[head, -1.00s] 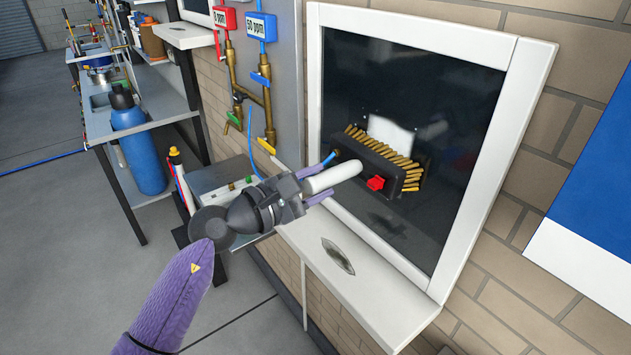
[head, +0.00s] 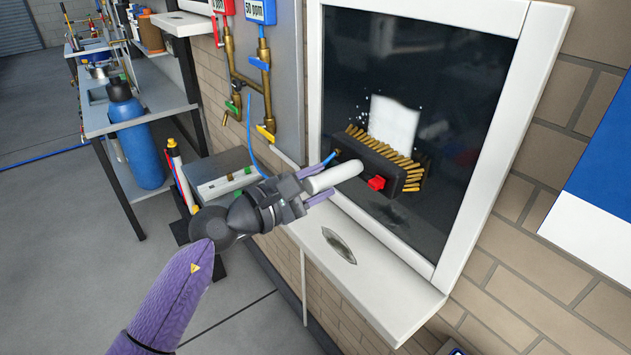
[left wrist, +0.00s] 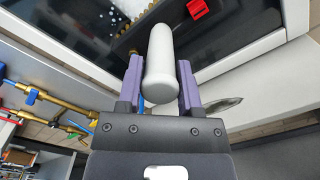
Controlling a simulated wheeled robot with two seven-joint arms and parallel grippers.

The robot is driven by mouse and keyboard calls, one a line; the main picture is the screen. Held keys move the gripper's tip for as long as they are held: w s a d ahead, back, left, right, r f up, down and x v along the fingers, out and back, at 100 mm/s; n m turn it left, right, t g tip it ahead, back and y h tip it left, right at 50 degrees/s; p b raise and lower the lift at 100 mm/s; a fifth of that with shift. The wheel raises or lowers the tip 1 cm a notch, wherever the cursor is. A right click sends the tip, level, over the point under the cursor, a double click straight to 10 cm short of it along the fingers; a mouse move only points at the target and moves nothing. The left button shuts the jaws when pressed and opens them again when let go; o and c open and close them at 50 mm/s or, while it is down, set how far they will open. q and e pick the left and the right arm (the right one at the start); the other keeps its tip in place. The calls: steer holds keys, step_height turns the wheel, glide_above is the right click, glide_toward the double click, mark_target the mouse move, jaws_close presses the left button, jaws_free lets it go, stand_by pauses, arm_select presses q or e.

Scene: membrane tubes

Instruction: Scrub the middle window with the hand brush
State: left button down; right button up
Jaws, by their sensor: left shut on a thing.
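My left gripper (head: 304,193) is shut on the white handle of the hand brush (head: 378,166). The brush has a dark block, tan bristles around its edge and a red knob. It is held in front of the dark pane of the window (head: 450,90), over its lower middle. I cannot tell whether the bristles press on the glass. A white patch (head: 394,122) with small white specks shows on the pane just above the brush. In the left wrist view the white handle (left wrist: 163,62) lies between the purple fingers. My right gripper is not in view.
A white sill (head: 385,295) with an oval metal piece juts out below the window. Open floor lies at lower left.

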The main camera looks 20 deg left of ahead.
arm_select(q)
steer(key=shift+f+b, duration=0.65)
steer(key=shift+f, duration=0.3)
step_height(320, 180, down, 3)
steer(key=b, duration=0.2)
steer(key=shift+r+b, duration=0.1)
steer(key=shift+b, duration=0.2)
steer(key=shift+r, duration=0.15)
steer(key=shift+r+p, duration=1.25)
steer(key=shift+r, duration=0.1)
steer(key=shift+r+p, duration=1.2)
steer(key=shift+r, duration=0.2)
